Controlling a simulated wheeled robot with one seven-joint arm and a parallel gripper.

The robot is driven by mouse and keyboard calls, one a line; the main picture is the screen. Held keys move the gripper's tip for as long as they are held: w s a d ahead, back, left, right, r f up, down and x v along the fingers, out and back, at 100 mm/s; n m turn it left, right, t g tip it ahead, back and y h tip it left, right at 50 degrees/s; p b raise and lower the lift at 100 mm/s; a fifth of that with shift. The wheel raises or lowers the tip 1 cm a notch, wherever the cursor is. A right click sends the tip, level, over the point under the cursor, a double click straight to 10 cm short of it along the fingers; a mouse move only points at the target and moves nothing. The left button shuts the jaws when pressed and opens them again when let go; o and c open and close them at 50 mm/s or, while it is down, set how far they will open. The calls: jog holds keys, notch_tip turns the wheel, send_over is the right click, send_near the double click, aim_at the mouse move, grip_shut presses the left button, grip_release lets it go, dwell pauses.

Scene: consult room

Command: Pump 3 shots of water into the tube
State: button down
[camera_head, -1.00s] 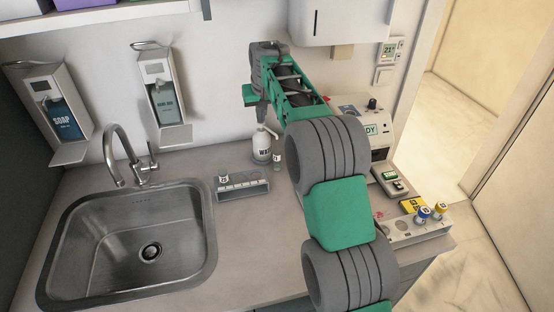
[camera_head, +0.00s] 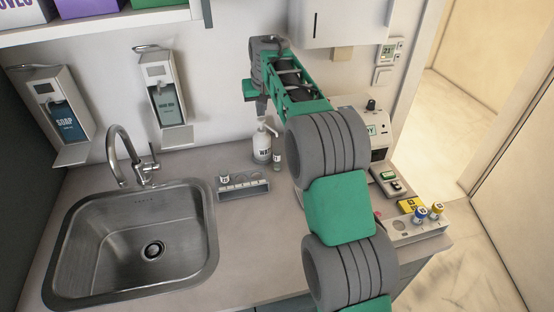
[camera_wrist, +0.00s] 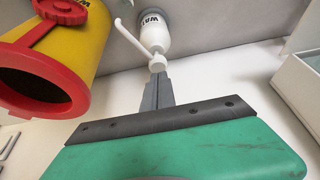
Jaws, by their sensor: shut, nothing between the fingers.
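The white pump bottle (camera_head: 262,150) with a "WAT..." label stands upright on the counter near the back wall. Its white pump head (camera_wrist: 157,63) and spout show in the wrist view, the spout pointing up and left there. A small clear tube (camera_head: 277,161) with a greenish label stands upright just right of the bottle. I cannot make out the tube in the wrist view. My gripper (camera_wrist: 160,82) is shut and empty, pointing down, its fingertips right over the pump head. They look touching or almost touching; I cannot tell which.
A small rack (camera_head: 243,187) stands left of the bottle, the sink (camera_head: 150,250) further left. A white device (camera_head: 378,150) and a block with colour-capped vials (camera_head: 425,228) are at right. A yellow-red container (camera_wrist: 50,65) is close at left in the wrist view.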

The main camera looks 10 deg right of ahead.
jog(key=shift+f, duration=0.15)
jog(key=shift+f+b, duration=0.75)
jog(key=shift+f, duration=0.45)
jog(key=shift+r+p, duration=1.15)
jog(key=shift+r, duration=0.25)
notch_tip(320, 180, up, 6)
jog(key=p, duration=0.5)
